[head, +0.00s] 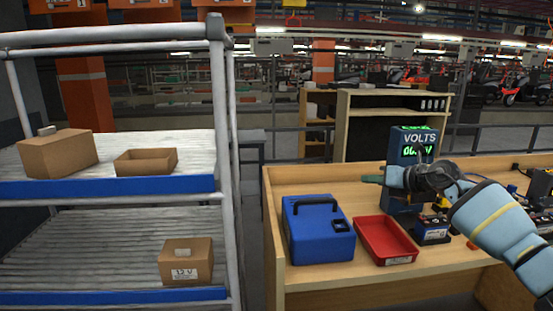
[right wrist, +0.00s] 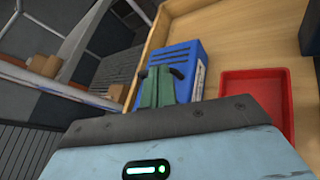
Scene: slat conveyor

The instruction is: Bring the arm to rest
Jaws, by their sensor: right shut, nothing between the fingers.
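My right arm comes in from the right in the head view, and its gripper (head: 372,179) points left above the wooden workbench (head: 320,180). The gripper is shut and empty, in front of the blue meter with the green VOLTS display (head: 413,142). In the right wrist view the shut green fingers (right wrist: 157,86) show against the blue case (right wrist: 185,56), apart from it as far as I can tell. The blue case with a dark handle also shows in the head view (head: 318,240). My left gripper is not in view.
A red tray (head: 386,240) lies beside the blue case, with a small blue battery-like box (head: 433,231) to its right. A slatted rack (head: 110,186) with cardboard boxes (head: 58,154) stands at the left. The bench's back left is clear.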

